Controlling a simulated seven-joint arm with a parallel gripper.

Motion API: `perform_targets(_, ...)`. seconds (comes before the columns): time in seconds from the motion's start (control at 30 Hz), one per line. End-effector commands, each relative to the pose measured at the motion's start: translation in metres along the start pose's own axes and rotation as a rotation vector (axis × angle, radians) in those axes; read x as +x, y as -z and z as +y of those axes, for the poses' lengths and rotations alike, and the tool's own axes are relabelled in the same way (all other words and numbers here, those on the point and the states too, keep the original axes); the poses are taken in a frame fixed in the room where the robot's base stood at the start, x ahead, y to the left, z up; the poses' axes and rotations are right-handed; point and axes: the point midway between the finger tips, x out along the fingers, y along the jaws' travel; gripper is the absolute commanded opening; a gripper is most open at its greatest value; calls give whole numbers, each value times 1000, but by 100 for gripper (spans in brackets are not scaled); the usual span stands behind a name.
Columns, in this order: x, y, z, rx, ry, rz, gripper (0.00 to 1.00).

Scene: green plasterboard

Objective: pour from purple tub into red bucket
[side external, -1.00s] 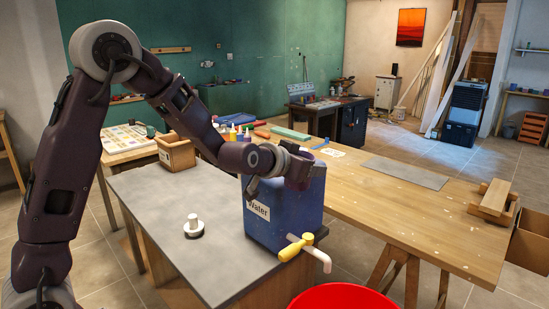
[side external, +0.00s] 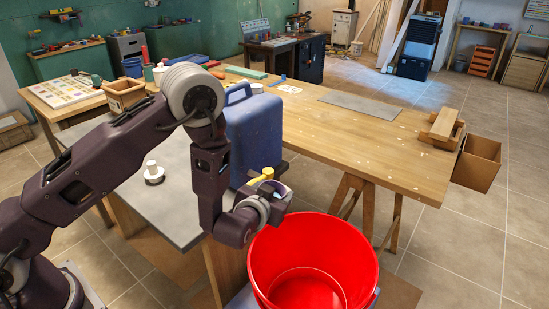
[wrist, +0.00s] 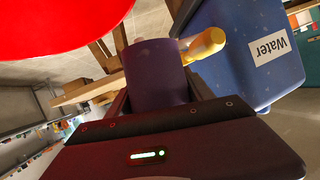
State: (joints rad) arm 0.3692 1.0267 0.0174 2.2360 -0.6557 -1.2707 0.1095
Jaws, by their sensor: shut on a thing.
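The purple tub (wrist: 155,75) is between the fingers of my gripper in the wrist view, and my gripper (side external: 274,197) is shut on it. In the side view the tub is mostly hidden by my gripper, and I cannot tell its contents. The red bucket (side external: 345,246) stands at the lower middle of the side view, open at the top, with its red inside showing. My gripper is at the bucket's upper left, near its rim. The bucket also fills the upper left of the wrist view (wrist: 60,25).
A blue water container (side external: 252,135) stands on the grey worktop (side external: 185,213), left of the bucket. Its yellow tap (side external: 263,174) is just behind my gripper and close to the tub in the wrist view. A wooden table (side external: 370,150) lies behind the bucket.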

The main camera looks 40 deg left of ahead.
Motion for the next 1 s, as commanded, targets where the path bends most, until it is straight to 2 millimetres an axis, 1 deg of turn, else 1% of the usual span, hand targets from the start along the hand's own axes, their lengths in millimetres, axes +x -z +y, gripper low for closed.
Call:
perform_targets(0.03, 5, -12, 2, 3, 1, -2, 13)
perform_targets(0.1, 9, -20, 4, 4, 1, 0, 13)
perform_targets(0.27, 14, -32, 7, 41, 16, 2, 13)
perform_targets(0.83, 39, -94, 14, 383, 157, 1, 13)
perform_targets(1.0, 40, -94, 14, 390, 161, 2, 13)
